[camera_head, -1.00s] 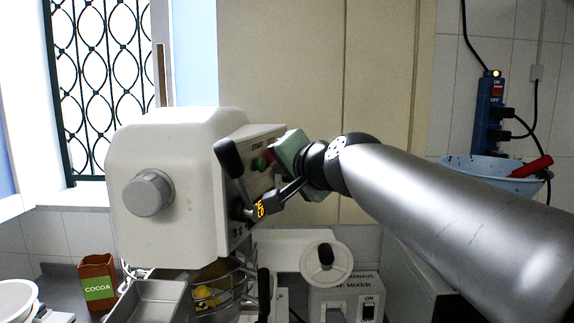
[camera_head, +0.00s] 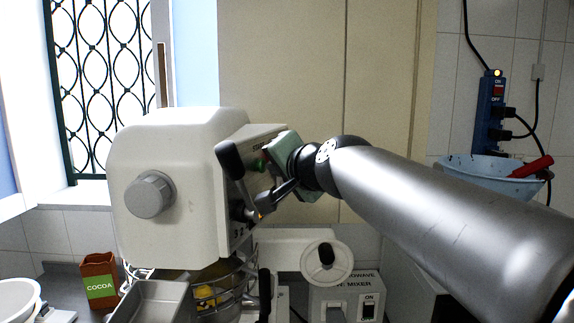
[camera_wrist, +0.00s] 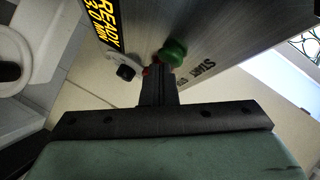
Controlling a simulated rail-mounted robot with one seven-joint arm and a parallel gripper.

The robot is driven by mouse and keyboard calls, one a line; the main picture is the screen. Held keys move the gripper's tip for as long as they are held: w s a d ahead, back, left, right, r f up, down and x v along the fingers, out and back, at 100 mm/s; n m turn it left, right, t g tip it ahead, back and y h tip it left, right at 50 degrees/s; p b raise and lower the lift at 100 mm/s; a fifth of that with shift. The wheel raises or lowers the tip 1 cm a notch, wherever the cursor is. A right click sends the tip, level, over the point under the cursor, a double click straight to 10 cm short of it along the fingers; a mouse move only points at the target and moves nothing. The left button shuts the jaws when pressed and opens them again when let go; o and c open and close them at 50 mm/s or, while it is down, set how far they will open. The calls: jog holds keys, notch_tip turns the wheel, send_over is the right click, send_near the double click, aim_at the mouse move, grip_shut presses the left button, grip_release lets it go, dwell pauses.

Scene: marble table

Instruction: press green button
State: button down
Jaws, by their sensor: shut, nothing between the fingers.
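The green button (camera_head: 259,165) is on the slanted control panel of the white mixer, left of my gripper. In the wrist view the green button (camera_wrist: 174,51) is a round knob just beyond the fingertips, by the START label. My gripper (camera_wrist: 157,73) is shut and empty, its dark fingers pointing at the panel. Its green body (camera_head: 284,150) is close against the panel's right side and hides part of it in the head view. A small red part (camera_wrist: 147,71) shows beside the fingertips. I cannot tell whether the fingers touch the green button.
The mixer head (camera_head: 170,185) has a grey knob and a black lever (camera_head: 230,160) left of the green button. A lit yellow display (camera_wrist: 103,22) is on the panel. A mixing bowl in a wire guard sits below. A blue bowl (camera_head: 490,167) stands at the right.

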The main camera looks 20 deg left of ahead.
jog(key=shift+a, duration=0.25)
jog(key=shift+d, duration=0.1)
dwell(0.3)
jog(key=shift+d+b, duration=0.75)
jog(key=shift+d, duration=0.1)
jog(key=d+b, duration=0.4)
jog(key=d, duration=0.1)
jog(key=shift+s, duration=0.1)
jog(key=shift+f, duration=0.1)
dwell(0.5)
